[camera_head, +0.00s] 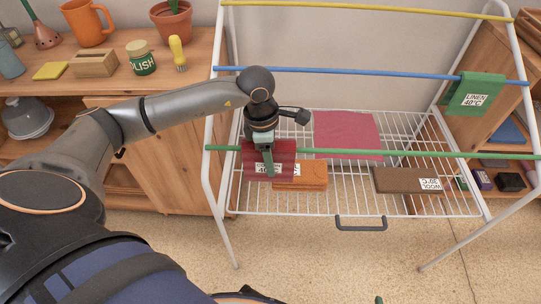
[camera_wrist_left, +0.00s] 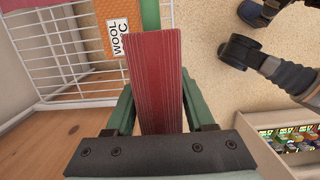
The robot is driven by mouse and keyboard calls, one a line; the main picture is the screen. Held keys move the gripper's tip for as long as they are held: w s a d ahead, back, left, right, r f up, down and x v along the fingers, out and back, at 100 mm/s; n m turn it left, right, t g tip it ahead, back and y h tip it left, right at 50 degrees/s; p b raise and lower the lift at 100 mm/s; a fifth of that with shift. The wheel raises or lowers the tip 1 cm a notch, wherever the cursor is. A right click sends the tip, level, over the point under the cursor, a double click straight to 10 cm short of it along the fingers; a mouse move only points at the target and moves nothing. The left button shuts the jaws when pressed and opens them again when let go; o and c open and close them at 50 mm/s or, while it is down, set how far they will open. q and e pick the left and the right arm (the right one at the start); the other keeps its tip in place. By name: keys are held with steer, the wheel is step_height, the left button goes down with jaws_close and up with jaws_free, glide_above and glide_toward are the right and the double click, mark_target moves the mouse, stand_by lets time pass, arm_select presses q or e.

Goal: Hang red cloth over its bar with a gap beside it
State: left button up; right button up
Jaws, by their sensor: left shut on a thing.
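My left gripper (camera_head: 266,158) is shut on the red cloth (camera_head: 285,157), a folded piece with a white label, at the left part of the green bar (camera_head: 400,154). The cloth covers a stretch of that bar. I cannot tell whether it is draped over it or only held in front. In the left wrist view the red cloth (camera_wrist_left: 155,60) runs as a layered strip between the fingers (camera_wrist_left: 156,102), in line with the green bar (camera_wrist_left: 150,14).
An orange folded cloth (camera_head: 305,177), a pink cloth (camera_head: 347,133) and a brown cloth (camera_head: 395,180) lie on the white wire rack (camera_head: 350,207). A green cloth (camera_head: 475,92) hangs on the blue bar (camera_head: 370,74). The yellow bar (camera_head: 370,8) is bare. A wooden dresser (camera_head: 170,150) stands left.

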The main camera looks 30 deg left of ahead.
arm_select(q)
steer(key=shift+f, duration=0.15)
steer(key=o, duration=1.1)
steer(key=shift+r+p, duration=1.65)
steer(key=shift+r, duration=0.8)
steer(key=shift+r+p, duration=0.75)
steer(key=shift+r, duration=0.35)
